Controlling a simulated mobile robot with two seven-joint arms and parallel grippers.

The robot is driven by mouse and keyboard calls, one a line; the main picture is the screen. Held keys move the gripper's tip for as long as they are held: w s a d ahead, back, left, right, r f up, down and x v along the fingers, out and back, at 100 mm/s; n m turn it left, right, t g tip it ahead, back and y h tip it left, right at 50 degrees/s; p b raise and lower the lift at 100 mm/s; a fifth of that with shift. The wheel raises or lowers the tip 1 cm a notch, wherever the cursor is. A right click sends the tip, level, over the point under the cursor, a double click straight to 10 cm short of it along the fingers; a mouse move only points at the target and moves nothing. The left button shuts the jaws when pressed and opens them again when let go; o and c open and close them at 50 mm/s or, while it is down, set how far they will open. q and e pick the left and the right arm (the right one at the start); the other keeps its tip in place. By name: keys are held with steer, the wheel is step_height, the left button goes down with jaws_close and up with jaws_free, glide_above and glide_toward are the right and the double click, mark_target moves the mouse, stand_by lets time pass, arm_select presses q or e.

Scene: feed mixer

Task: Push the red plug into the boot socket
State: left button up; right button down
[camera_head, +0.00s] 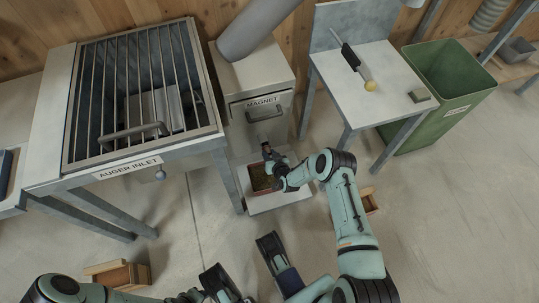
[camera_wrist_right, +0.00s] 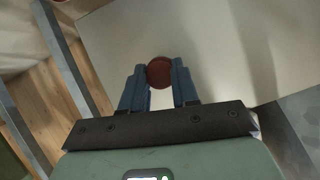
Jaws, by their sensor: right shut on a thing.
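The red plug (camera_wrist_right: 159,72) shows as a dark red disc between the blue fingertips of my right gripper (camera_wrist_right: 159,85) in the right wrist view. The gripper is shut on it, over a pale flat surface. In the head view my right gripper (camera_head: 270,153) is just below the front of the box labelled MAGNET (camera_head: 262,98), above a small reddish bin. The plug is hidden or too small there. I cannot make out the boot socket. Dark parts of my own arms show at the bottom edge; the left jaw state is unclear.
The reddish bin (camera_head: 258,186) stands on a pale slab (camera_head: 283,203). The barred auger inlet (camera_head: 75,150) is left. A table (camera_head: 365,105) and green bin (camera_head: 440,70) are right. A wooden box (camera_head: 117,274) stands lower left.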

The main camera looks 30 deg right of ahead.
steer(key=shift+w+d, duration=0.15)
steer(key=shift+w, duration=0.55)
steer(key=c, duration=0.8)
jaws_free()
arm_select(q)
steer(key=s+g, duration=0.2)
steer(key=s, duration=0.4)
arm_select(e)
steer(key=shift+s, duration=0.1)
arm_select(q)
steer(key=w+r+t+p, duration=0.4)
steer(key=w+r, duration=0.3)
steer(key=w, duration=0.4)
steer(key=shift+w+d+p, duration=0.35)
steer(key=shift+d+p, duration=0.1)
steer(key=shift+p, duration=0.25)
arm_select(e)
steer(key=v, duration=1.3)
steer(key=shift+r, duration=0.1)
